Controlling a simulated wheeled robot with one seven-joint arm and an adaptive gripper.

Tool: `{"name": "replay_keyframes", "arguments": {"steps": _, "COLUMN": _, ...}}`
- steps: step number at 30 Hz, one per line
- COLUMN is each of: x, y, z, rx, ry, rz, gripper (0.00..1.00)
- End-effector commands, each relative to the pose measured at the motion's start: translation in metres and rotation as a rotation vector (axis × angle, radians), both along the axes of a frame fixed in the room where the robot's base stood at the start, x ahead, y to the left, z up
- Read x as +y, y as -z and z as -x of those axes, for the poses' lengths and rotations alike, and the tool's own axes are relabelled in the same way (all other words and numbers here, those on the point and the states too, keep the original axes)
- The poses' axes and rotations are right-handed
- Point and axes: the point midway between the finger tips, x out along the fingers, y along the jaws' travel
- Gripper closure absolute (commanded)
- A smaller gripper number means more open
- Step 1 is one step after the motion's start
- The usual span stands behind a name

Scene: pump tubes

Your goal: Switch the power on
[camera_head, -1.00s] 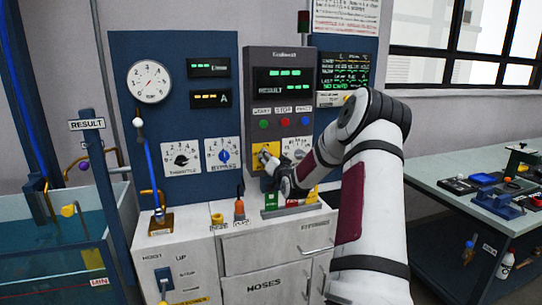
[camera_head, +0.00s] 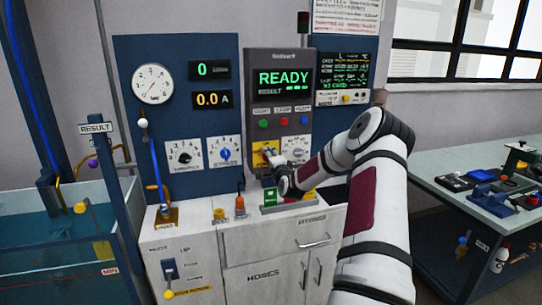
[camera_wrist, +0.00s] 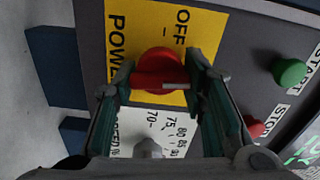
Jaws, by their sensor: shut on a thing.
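The power switch is a red rotary knob (camera_wrist: 158,64) with a white pointer line, on a yellow plate (camera_wrist: 122,20) marked POWER and OFF in the wrist view. My gripper (camera_wrist: 163,84) is shut on this knob, one finger on each side. In the head view my gripper (camera_head: 271,160) is at the yellow plate (camera_head: 258,156) low on the grey control panel (camera_head: 282,54) and hides the knob. The panel's display (camera_head: 283,78) reads READY in green.
Green START (camera_wrist: 289,71) and red STOP (camera_wrist: 254,126) buttons lie close by the knob. A white speed dial (camera_head: 297,150) is right beside my gripper. Cabinets (camera_head: 275,240) stand below, and a workbench (camera_head: 450,180) is at the right.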

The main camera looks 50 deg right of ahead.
Motion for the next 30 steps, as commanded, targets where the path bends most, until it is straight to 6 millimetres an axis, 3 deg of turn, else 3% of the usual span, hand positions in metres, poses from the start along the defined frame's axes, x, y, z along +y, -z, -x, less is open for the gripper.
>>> {"name": "replay_keyframes", "arguments": {"steps": 10, "x": 0.0, "y": 0.0017, "z": 0.0006, "rx": -0.066, "ry": 0.0, "rz": -0.111, "gripper": 0.89}}
{"name": "replay_keyframes", "arguments": {"steps": 26, "x": 0.0001, "y": 0.0018, "z": 0.0002, "rx": -0.076, "ry": 0.0, "rz": -0.128, "gripper": 0.89}}
{"name": "replay_keyframes", "arguments": {"steps": 27, "x": 0.0001, "y": 0.0018, "z": 0.0002, "rx": -0.076, "ry": 0.0, "rz": -0.128, "gripper": 0.52}}
{"name": "replay_keyframes", "arguments": {"steps": 29, "x": 0.0001, "y": 0.0017, "z": 0.0002, "rx": -0.076, "ry": 0.0, "rz": -0.127, "gripper": 0.4}}
{"name": "replay_keyframes", "arguments": {"steps": 30, "x": 0.0, "y": 0.0016, "z": 0.0001, "rx": -0.076, "ry": 0.0, "rz": -0.127, "gripper": 0.4}}
